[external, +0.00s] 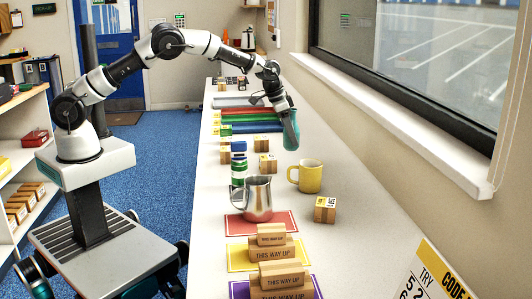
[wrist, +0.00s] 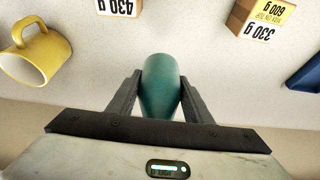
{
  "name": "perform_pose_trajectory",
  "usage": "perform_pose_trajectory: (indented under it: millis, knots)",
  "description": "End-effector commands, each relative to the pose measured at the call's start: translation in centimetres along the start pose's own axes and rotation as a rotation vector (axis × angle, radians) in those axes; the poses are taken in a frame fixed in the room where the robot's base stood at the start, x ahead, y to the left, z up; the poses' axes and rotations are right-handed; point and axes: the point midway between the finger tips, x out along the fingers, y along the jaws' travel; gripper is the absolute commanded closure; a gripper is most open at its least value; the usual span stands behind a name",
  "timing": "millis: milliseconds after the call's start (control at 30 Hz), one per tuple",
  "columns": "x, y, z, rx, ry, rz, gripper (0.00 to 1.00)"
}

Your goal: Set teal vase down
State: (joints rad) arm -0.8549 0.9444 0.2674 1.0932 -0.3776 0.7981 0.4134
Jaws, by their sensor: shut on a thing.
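The teal vase (external: 291,131) is in my gripper (external: 283,110), over the far right part of the long white counter (external: 360,255), close to the wall side. In the wrist view the vase (wrist: 160,88) stands between the two dark fingers of my gripper (wrist: 159,78), which are shut on its sides. Its rounded teal body shows; part of it is hidden behind the gripper. I cannot tell whether its base touches the counter.
A yellow mug (external: 309,177), steel pitcher (external: 258,201) and several small cartons (external: 325,210) stand nearer on the counter. Coloured trays, one blue (external: 250,127), lie left of the vase. The window wall (external: 400,125) bounds the right side. A bare strip lies between mug and vase.

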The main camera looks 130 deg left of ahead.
Motion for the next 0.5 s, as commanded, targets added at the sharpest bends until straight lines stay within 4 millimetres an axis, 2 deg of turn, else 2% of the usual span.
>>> perform_pose_trajectory:
  millis: [300, 500]
  knots:
    - [4.2, 0.1, 1.5, 0.001, 0.000, 0.001, 0.82]
    - [4.4, 0.1, 1.5, 0.001, 0.003, 0.000, 0.82]
